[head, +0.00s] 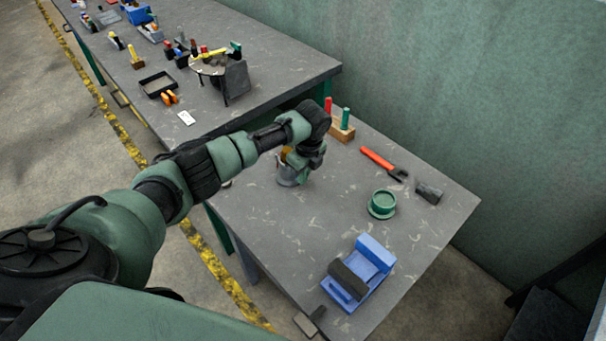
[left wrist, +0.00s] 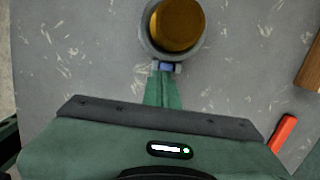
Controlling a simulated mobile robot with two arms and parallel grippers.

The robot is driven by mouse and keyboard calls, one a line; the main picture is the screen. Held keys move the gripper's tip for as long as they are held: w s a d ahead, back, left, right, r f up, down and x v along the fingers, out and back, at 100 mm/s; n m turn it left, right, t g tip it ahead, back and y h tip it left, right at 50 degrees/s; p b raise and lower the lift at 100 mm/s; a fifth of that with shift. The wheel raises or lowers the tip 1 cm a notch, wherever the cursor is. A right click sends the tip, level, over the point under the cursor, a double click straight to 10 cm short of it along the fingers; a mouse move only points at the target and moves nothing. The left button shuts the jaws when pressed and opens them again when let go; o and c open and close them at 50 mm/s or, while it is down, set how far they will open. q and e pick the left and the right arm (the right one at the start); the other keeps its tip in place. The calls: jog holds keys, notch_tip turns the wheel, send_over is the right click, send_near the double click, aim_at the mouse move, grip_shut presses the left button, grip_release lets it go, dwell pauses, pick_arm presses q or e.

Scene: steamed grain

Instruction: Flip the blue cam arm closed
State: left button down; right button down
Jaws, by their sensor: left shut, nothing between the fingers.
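A grey round fitting (head: 286,180) with an amber-brown round top stands on the near table, partly covered by my left gripper (head: 303,173). In the left wrist view the fitting (left wrist: 149,45) is seen from above, its brown top (left wrist: 177,25) inside the grey rim. A small blue part (left wrist: 166,67) sits at the fitting's near side; it looks like the blue cam arm, but its angle is hard to tell. My left gripper (left wrist: 164,76) is shut and empty, its fingertips right at this blue part. Whether they touch cannot be told. My right gripper is out of view.
A wooden block (head: 342,133) with red and green pegs stands behind the fitting. A red-handled tool (head: 377,158), a green round part (head: 382,204), a dark block (head: 428,193) and a blue fixture (head: 372,272) lie to the right. Bare tabletop (head: 290,235) lies in front.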

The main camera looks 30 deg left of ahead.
pick_arm(q)
jog(key=shift+w+a+f, duration=0.1)
jog(key=shift+a+f, duration=0.05)
jog(key=shift+a, duration=0.35)
dwell(0.3)
